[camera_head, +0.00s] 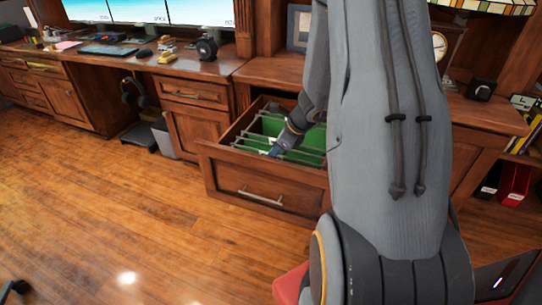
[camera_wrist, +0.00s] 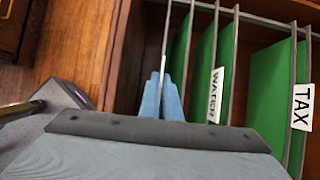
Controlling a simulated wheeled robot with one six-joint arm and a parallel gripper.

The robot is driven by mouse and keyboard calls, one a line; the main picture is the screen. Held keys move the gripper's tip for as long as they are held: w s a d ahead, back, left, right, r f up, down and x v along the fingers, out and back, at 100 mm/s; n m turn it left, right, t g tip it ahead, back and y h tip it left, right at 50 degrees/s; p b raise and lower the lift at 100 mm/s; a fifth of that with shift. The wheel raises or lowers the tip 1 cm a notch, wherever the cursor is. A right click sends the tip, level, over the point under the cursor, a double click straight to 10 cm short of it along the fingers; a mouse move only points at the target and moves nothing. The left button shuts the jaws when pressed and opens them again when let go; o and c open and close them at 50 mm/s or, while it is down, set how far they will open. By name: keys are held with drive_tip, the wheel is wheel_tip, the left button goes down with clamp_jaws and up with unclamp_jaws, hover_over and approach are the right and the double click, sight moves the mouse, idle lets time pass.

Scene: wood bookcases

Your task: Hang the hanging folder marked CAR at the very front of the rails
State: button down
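The open drawer (camera_head: 262,178) holds green hanging folders on rails. In the wrist view, labels WATER (camera_wrist: 215,96) and TAX (camera_wrist: 302,107) show on two green folders; no CAR label is readable. My gripper (camera_wrist: 161,98) points down into the drawer, between the brown drawer front (camera_wrist: 118,55) at left and the WATER folder. Its two blue fingers are close together on a thin metal folder bar (camera_wrist: 165,40), the one nearest the drawer front. The body and label of that folder are hidden by my gripper. In the head view my gripper (camera_head: 274,151) is at the drawer's front part.
A desk (camera_head: 215,70) with screens and small items stands behind at left. A cabinet top (camera_head: 275,72) lies behind the drawer. The wooden floor (camera_head: 110,200) in front is largely clear. My arm blocks the drawer's right side in the head view.

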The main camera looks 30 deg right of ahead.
drive_tip(key=c, duration=1.9)
unclamp_jaws()
drive_tip(key=shift+p+v, duration=0.65)
drive_tip(key=shift+v, duration=3.2)
